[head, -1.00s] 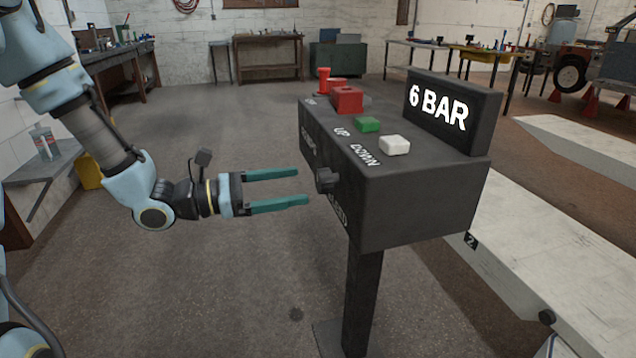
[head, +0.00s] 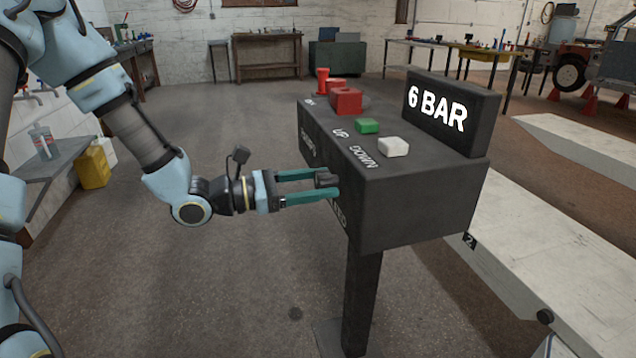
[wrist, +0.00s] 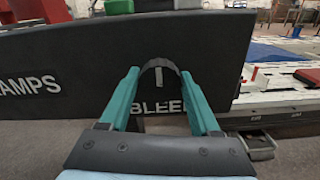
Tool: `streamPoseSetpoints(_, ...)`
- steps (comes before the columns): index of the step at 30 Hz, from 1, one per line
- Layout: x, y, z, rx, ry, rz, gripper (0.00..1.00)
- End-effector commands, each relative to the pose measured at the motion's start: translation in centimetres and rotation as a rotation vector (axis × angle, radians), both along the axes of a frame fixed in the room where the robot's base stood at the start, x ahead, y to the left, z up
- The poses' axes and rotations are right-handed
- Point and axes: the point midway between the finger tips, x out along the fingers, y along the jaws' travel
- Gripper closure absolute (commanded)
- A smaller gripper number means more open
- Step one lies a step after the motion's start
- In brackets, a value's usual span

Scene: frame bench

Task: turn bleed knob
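The bleed knob (head: 326,180) is a dark round knob on the left-facing side of the black control box (head: 420,205). In the wrist view the knob (wrist: 160,76) has a pale mark pointing upright, with the partly covered word "BLEE" below it. My gripper (head: 325,187) has two teal fingers reaching to the box, one on each side of the knob. In the wrist view my gripper (wrist: 163,78) is open, with a finger at the left and right of the knob. I cannot tell whether the fingers touch it.
On the box top are a red block (head: 347,101), a green button (head: 367,125) and a white button (head: 394,146). The display (head: 440,113) reads "6 BAR". A post (head: 362,300) holds the box. The floor (head: 230,290) around my arm is clear.

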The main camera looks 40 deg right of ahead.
Motion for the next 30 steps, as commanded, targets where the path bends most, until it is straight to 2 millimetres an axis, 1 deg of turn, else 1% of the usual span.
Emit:
streamPoseSetpoints(1,0.0,0.01,0.0,0.0,0.0,0.0,0.43)
streamPoseSetpoints(2,0.01,0.01,0.0,0.0,0.0,0.0,0.47)
streamPoseSetpoints(15,0.0,0.02,0.0,0.0,0.0,0.0,0.96)
streamPoseSetpoints(23,0.0,0.03,0.13,0.009,0.023,0.0,0.96)
streamPoseSetpoints(30,0.06,0.03,0.45,0.051,0.132,0.001,0.96)
